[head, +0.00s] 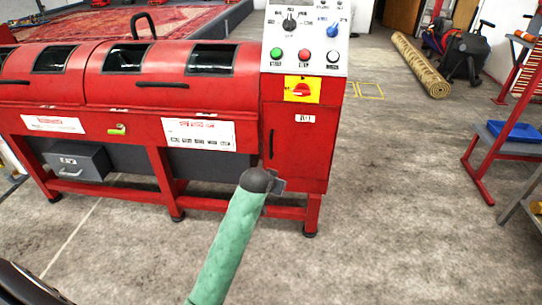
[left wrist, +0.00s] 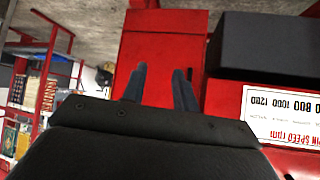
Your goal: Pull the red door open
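The red door (head: 300,160) is the front panel at the right end of the red machine, below the yellow plate with a red switch (head: 302,89). It looks shut. Its thin black upright handle (head: 271,144) is near its left edge. My left gripper (head: 280,185) is low in front of the door, below the handle, its fingers mostly hidden by the wrist. In the left wrist view, upside down, my left gripper (left wrist: 160,87) has its two fingers apart with the red door (left wrist: 163,50) behind them and nothing visible between. My right gripper is out of view.
A control panel (head: 305,38) tops the machine's right end. A grey drawer (head: 78,162) sits below its left part. The floor right of the machine is clear up to a red-framed rack (head: 485,165) with a blue tray (head: 515,131). A rolled rug (head: 420,66) lies behind.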

